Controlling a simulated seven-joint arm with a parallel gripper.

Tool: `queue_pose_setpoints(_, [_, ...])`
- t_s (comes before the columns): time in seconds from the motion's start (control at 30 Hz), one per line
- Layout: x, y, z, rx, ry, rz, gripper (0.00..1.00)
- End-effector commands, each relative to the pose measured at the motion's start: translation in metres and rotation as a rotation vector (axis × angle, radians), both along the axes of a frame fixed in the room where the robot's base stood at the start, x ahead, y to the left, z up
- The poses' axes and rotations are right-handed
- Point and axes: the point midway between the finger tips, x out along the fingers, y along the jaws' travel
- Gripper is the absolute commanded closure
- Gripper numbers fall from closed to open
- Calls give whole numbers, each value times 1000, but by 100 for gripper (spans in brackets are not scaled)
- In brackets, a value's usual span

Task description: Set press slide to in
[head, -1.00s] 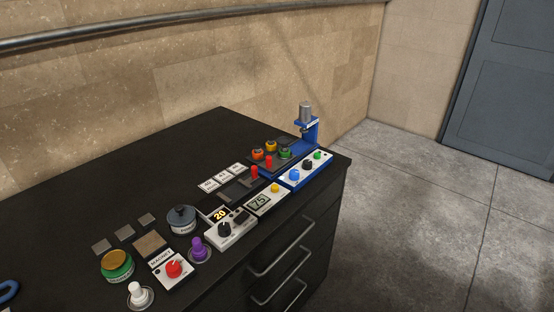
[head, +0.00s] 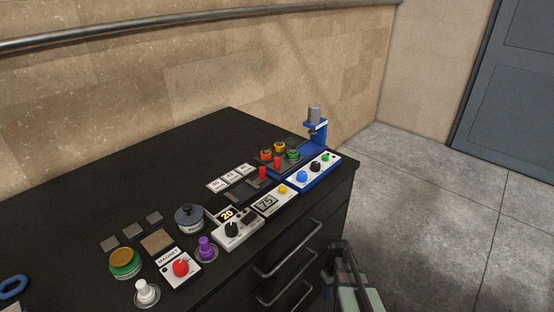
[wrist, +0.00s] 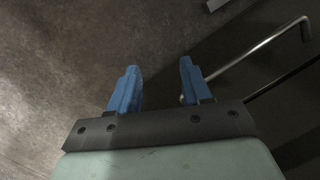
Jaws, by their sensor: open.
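The blue press (head: 317,131) with its grey cylinder on top stands at the far right end of the black bench. Its control panel (head: 315,168), with a blue knob, a black knob and a green button, lies in front of it. The slide itself is too small to make out. My gripper (wrist: 160,85) shows in the wrist view with two blue fingers apart and nothing between them. It is over the floor beside the bench drawers. In the head view, part of my arm shows at the lower right, below the bench top and away from the press.
Small devices with knobs and displays line the bench's front edge, including a magnet box (head: 179,269). Red, orange and green pieces crowd the area left of the press. Drawer handles (head: 289,254) stick out near my arm. The floor at right is clear.

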Motion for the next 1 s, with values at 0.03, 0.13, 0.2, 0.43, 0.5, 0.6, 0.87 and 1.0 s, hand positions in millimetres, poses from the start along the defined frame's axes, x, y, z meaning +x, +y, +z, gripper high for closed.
queue_pose_setpoints(0.03, [21,-7,12,0,-26,14,52])
queue_pose_setpoints(0.13, [51,-18,37,0,-70,48,52])
queue_pose_setpoints(0.2, [72,-27,55,-1,-99,72,52])
queue_pose_setpoints(0.43, [134,-56,124,-15,-195,152,52])
queue_pose_setpoints(0.5, [151,-65,146,-22,-224,177,52])
queue_pose_setpoints(0.6, [174,-79,180,-35,-265,211,52])
queue_pose_setpoints(0.87, [221,-113,270,-73,-357,297,52])
queue_pose_setpoints(1.0, [239,-129,318,-97,-400,340,52])
